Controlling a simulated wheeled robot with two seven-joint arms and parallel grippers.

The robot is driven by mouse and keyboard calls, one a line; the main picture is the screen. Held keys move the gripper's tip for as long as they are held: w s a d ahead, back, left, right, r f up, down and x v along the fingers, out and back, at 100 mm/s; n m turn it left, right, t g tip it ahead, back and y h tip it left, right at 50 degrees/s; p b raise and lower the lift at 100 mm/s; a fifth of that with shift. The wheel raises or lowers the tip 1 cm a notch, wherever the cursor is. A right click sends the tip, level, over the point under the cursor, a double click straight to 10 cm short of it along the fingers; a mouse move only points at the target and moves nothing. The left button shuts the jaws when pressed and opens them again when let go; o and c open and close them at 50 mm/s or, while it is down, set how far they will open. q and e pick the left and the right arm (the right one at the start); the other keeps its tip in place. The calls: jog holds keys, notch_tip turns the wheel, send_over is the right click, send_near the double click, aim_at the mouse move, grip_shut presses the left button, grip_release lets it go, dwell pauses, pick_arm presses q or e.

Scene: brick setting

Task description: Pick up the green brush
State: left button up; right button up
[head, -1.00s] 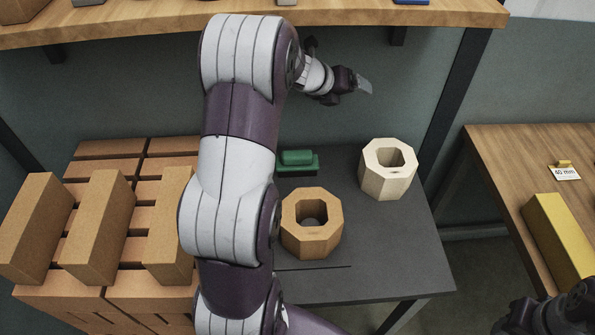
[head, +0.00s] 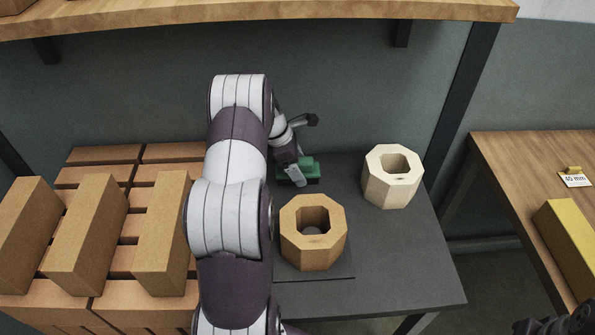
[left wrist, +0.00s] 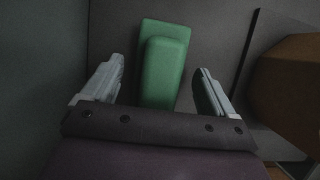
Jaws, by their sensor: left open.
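The green brush (head: 312,168) lies on the dark table, behind the tan octagonal block, partly hidden by my left gripper in the head view. My left gripper (head: 296,176) is over the brush, pointing down. In the left wrist view, the brush (left wrist: 163,66) shows a raised green grip on a wider green base, between and ahead of the two open fingers of my left gripper (left wrist: 158,88). Neither finger visibly touches it. Only a dark part of my right arm shows at the bottom right corner of the head view; its fingers cannot be made out.
A tan octagonal block (head: 313,250) with a hole stands in front of the brush. A pale octagonal block (head: 392,188) stands to the right. Several tan bricks (head: 88,226) stand on stacked bricks at left. A wooden shelf (head: 250,20) hangs above.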

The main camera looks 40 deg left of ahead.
aim_at(306, 161)
pick_arm(q)
jog(key=shift+x, duration=1)
jog(key=shift+r, duration=0.1)
jog(key=c, duration=1.2)
jog(key=shift+a+r, duration=0.1)
jog(key=shift+r, duration=0.3)
jog(key=shift+c, duration=0.2)
jog(key=r, duration=0.2)
jog(key=d+r, duration=0.1)
jog(key=r, duration=0.1)
jog(key=shift+w, duration=0.15)
jog(key=d+r, duration=0.3)
jog(key=d, duration=0.2)
jog(key=w+d+r+p, duration=0.1)
jog(key=d+r, duration=0.2)
jog(key=d, duration=0.2)
jog(key=shift+w+d, duration=0.25)
jog(key=shift+d, duration=0.05)
